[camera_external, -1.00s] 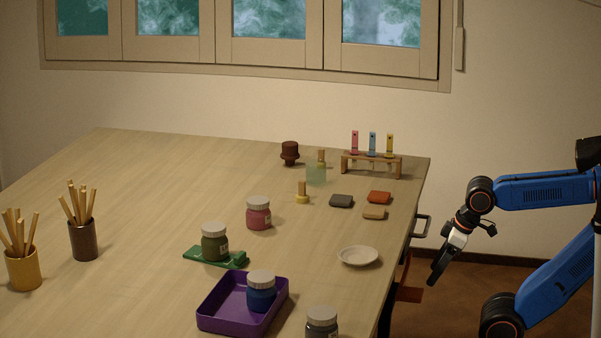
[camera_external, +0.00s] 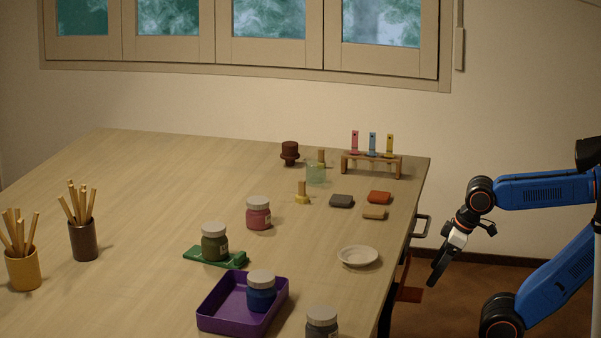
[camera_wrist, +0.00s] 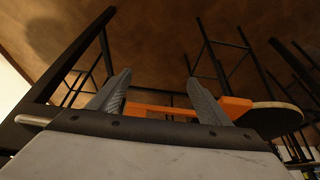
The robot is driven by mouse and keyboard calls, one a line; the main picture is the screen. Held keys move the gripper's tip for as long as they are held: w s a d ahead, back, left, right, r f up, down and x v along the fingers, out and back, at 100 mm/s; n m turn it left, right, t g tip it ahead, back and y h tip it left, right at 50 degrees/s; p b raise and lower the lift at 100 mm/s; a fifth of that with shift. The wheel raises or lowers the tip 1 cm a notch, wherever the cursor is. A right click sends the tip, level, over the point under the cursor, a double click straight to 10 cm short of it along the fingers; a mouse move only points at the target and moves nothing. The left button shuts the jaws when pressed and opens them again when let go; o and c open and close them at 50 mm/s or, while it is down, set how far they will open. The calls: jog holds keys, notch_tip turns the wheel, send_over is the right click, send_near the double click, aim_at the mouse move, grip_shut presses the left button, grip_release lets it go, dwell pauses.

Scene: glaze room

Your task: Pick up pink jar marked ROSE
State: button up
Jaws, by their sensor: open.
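The pink jar (camera_external: 258,215) with a pale lid stands upright on the table, near its middle, in the external view. A light label shows on its side, but the lettering is too small to read. My gripper (camera_external: 434,279) hangs beyond the table's right edge, pointing down, well apart from the jar. In the wrist view my gripper (camera_wrist: 160,97) shows two separated fingers with nothing between them. The jar does not show in the wrist view.
A green jar (camera_external: 215,243) on a green stand, a blue jar (camera_external: 261,293) in a purple tray (camera_external: 221,325), and a grey jar (camera_external: 322,322) stand nearer. Brush cups (camera_external: 84,241) stand left.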

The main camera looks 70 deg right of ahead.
notch_tip(320, 180, up, 35)
jog(key=w+a+r+m+g, duration=0.15)
jog(key=w+r+m, duration=0.3)
jog(key=w, duration=0.65)
jog(key=m+g, duration=0.3)
jog(key=m, duration=1)
send_over(258, 200)
jog(key=shift+n, duration=0.25)
notch_tip(258, 200, down, 7)
jog(key=shift+r, duration=0.2)
jog(key=shift+f, duration=5.65)
jog(key=c, duration=1.3)
